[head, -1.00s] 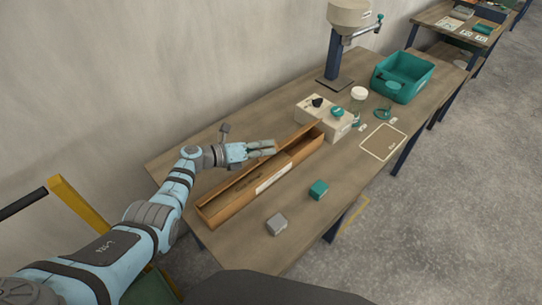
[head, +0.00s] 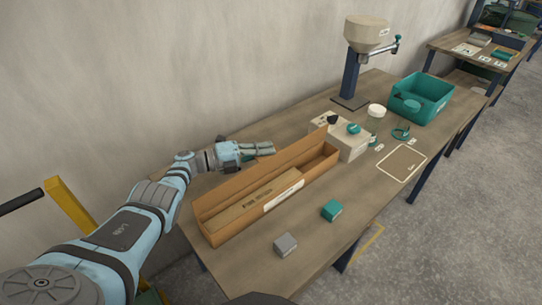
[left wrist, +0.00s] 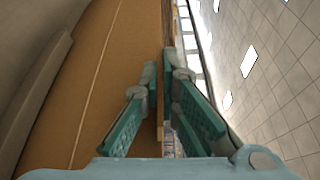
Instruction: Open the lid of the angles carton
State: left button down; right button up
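The angles carton (head: 217,236) is a long orange-brown box with a white label on its front side, lying along the left part of the table. Its lid (head: 290,156) stands up along the back edge, and the inside shows, with a flat brown printed piece (head: 245,205) lying in it. My left gripper (head: 268,150) is at the lid's top edge, on the wall side. In the left wrist view its fingers (left wrist: 160,72) are close together with a thin brown board edge, the lid (left wrist: 163,110), between them. My right gripper is not in view.
A grey block (head: 286,244) and a teal block (head: 332,210) lie in front of the carton. A beige box (head: 347,146) stands close to its right end. A teal bin (head: 420,98) and a hopper stand (head: 350,75) are farther back. The wall is close behind.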

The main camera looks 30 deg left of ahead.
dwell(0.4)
pick_arm(q)
jog(key=c, duration=1.8)
grip_release()
jog(key=shift+a, duration=0.1)
jog(key=v, duration=1.2)
jog(key=shift+f, duration=0.1)
